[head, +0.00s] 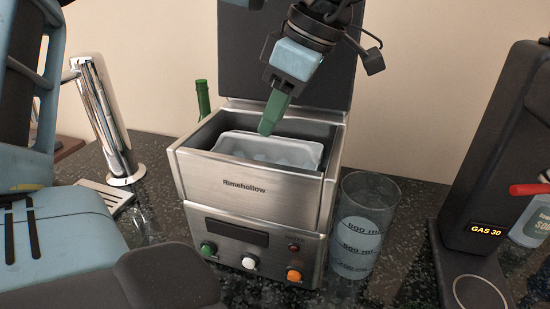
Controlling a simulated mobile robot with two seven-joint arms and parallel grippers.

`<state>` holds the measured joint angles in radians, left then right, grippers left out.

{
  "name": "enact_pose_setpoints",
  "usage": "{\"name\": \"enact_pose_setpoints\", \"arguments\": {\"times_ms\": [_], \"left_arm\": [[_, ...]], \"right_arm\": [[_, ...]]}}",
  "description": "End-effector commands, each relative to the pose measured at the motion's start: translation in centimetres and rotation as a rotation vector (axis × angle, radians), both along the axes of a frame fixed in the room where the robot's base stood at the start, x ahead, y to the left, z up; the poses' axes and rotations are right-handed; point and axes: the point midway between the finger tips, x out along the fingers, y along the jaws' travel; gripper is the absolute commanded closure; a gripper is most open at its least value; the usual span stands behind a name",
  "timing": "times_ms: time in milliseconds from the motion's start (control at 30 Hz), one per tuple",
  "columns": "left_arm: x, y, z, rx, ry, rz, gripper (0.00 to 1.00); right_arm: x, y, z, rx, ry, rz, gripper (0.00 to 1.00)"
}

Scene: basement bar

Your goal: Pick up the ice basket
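The ice basket (308,150) is a pale, translucent tub with whitish ice cubes in it. It sits inside the open top of the steel Rimehollow ice maker (245,187), whose dark lid (240,60) stands raised behind. My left gripper (268,122) comes down from above with green fingers, its tips over the back rim of the basket in the picture. I cannot tell whether they touch it. The fingers overlap in this view, so their opening is hidden. My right gripper is not in view.
A measuring cup (365,225) stands close to the ice maker's right side. A chrome tap (103,120) is at the left, with a green bottle (203,97) behind.

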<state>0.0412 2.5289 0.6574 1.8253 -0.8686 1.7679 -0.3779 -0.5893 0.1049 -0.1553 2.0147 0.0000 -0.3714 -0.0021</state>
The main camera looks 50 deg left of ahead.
Motion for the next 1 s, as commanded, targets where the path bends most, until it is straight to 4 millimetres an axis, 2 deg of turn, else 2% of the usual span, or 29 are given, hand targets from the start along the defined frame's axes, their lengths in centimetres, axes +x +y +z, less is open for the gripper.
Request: {"name": "enact_pose_setpoints", "arguments": {"times_ms": [300,533,800,1000], "left_arm": [[-0.4,0.8,-2.2,0.000,0.002,0.000,0.66],[-0.4,1.1,-3.0,0.000,0.002,0.001,0.66],[-0.6,2.4,-6.3,-0.001,0.002,0.001,0.66],[-0.7,2.7,-7.3,0.000,-0.001,0.000,0.66]], "right_arm": [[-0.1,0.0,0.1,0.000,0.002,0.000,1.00],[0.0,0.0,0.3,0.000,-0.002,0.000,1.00],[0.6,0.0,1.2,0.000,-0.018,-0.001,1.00],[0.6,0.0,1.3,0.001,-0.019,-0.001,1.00]]}}
